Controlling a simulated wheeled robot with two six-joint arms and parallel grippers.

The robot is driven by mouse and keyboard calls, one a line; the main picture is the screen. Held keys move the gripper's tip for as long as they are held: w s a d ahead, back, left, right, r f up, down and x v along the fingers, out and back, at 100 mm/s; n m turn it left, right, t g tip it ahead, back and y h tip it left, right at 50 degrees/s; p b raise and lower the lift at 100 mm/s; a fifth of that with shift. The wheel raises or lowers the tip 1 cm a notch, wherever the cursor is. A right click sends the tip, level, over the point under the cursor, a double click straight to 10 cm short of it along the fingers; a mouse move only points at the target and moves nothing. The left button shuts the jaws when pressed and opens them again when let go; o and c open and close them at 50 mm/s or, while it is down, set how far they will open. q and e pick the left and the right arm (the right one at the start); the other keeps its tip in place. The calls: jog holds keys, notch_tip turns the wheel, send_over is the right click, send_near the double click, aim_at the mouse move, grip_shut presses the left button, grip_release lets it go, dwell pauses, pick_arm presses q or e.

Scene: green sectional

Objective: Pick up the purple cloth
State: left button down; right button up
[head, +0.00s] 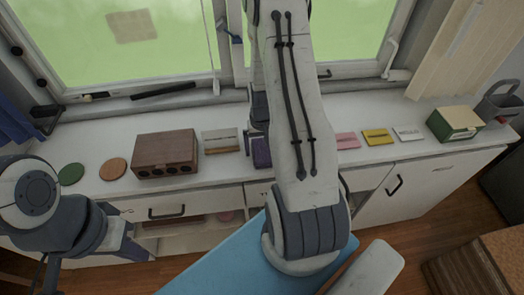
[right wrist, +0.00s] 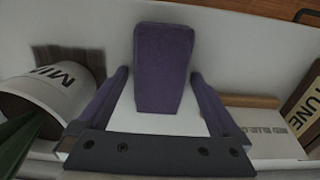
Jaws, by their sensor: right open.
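The purple cloth (right wrist: 164,65) stands out as a tall folded pad in the right wrist view, between the fingers of my right gripper (right wrist: 160,78). The fingers are apart, with a gap on each side of the cloth. In the head view a small purple patch of the cloth (head: 262,152) shows on the white counter. My right arm hides the rest of it and most of that gripper. My left gripper (head: 136,245) is low at the left, in front of the counter and away from the cloth; its finger opening is unclear.
On the counter (head: 105,198), a wooden box (head: 165,155) and a small card (head: 220,140) stand left of the cloth. Pink (head: 347,140) and yellow (head: 378,136) cards lie to the right. A lettered white cylinder (right wrist: 50,92) is close beside my right gripper.

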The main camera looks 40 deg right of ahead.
aim_at(262, 148)
jog(key=c, duration=1.2)
jog(key=shift+r, duration=0.1)
notch_tip(262, 148, up, 10)
jog(key=shift+f+b, duration=0.1)
jog(key=shift+b, duration=0.8)
